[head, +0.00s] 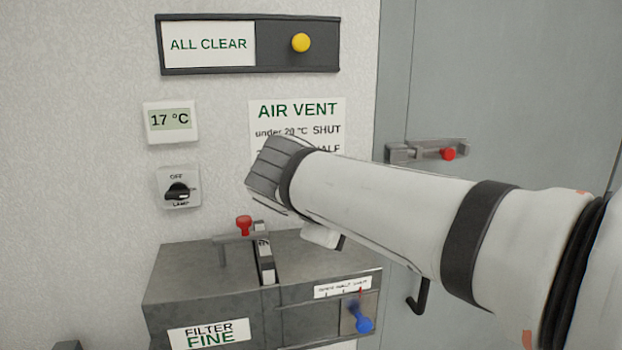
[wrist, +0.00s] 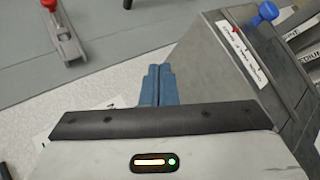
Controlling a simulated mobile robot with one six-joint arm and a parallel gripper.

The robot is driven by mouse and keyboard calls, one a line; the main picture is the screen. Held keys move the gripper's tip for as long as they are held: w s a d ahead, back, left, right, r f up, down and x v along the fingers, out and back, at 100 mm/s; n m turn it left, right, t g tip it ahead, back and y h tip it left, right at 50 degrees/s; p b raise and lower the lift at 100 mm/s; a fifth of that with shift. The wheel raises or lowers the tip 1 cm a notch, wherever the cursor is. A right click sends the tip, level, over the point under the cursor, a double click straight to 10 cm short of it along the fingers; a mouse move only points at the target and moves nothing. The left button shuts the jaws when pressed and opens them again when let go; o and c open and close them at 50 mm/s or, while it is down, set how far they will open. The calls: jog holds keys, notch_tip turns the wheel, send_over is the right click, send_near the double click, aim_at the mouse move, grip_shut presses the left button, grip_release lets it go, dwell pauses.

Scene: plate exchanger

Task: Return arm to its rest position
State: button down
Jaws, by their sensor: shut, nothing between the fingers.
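My arm (head: 400,205) reaches in from the right in the head view, in front of the wall and above the grey metal unit (head: 205,275). It covers part of the air vent sign (head: 298,112). My gripper's blue fingers (wrist: 156,86) show in the wrist view, shut together with nothing between them. They are apart from the unit, which lies to their right there. In the head view the fingertips are hidden behind the arm.
The unit has a red-knobbed handle (head: 244,226) on top and a blue lever (head: 361,317) in front. A grey door (head: 510,75) with a red-knobbed latch (head: 447,154) is at right. On the wall are a yellow button (head: 301,42), a 17 °C display (head: 170,121) and a lamp switch (head: 178,190).

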jog(key=s+d+f+m+g+y, duration=0.2)
jog(key=s+d+f+m, duration=0.1)
jog(key=s+f, duration=0.2)
jog(key=s+d+f+m+g+y, duration=0.2)
jog(key=s+f+m, duration=0.2)
jog(key=f, duration=0.5)
jog(key=s+d+f+m+g+y, duration=0.2)
jog(key=s+d+f+m, duration=0.1)
jog(key=s+f, duration=0.3)
notch_tip(320, 180, down, 2)
jog(key=shift+d+f+m, duration=0.1)
jog(key=shift+d+m, duration=0.2)
jog(key=shift+m, duration=0.3)
jog(key=shift+s, duration=0.1)
